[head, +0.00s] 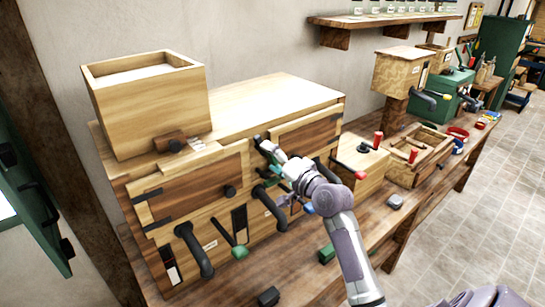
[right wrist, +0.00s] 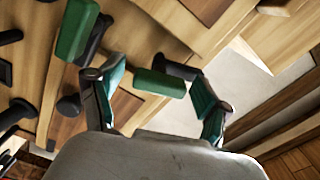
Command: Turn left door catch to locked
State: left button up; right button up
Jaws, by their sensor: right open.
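The wooden mill cabinet (head: 230,115) stands at the left of the bench. Its left door (head: 190,182) looks closed and has a black knob (head: 230,191). A black lever with a green grip (head: 239,252) hangs on the front below this door. My right gripper (head: 272,160) is at the cabinet front, between the two doors. In the right wrist view it is open, and a green grip on a black stem (right wrist: 160,83) shows between or just beyond its fingers; contact is unclear. A second green grip (right wrist: 77,30) is at upper left. I cannot tell which is the left door catch.
Thick black handles (head: 194,250) stick out from the cabinet front. A smaller wooden box (head: 360,170) with red-tipped levers stands at the right. A green block (head: 326,253) and dark block (head: 268,297) are near the bench. A green cabinet edge is at far left.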

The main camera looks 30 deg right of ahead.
jog(key=c, duration=1.2)
jog(key=shift+f+n, duration=0.1)
jog(key=shift+n, duration=0.3)
jog(key=shift+n+b, duration=0.5)
jog(key=shift+n, duration=0.5)
jog(key=n, duration=0.3)
jog(key=shift+n+b, duration=0.3)
jog(key=shift+b, duration=0.05)
jog(key=n, duration=0.3)
jog(key=shift+n, duration=2.2)
jog(key=shift+o, duration=0.2)
jog(key=shift+n, duration=0.3)
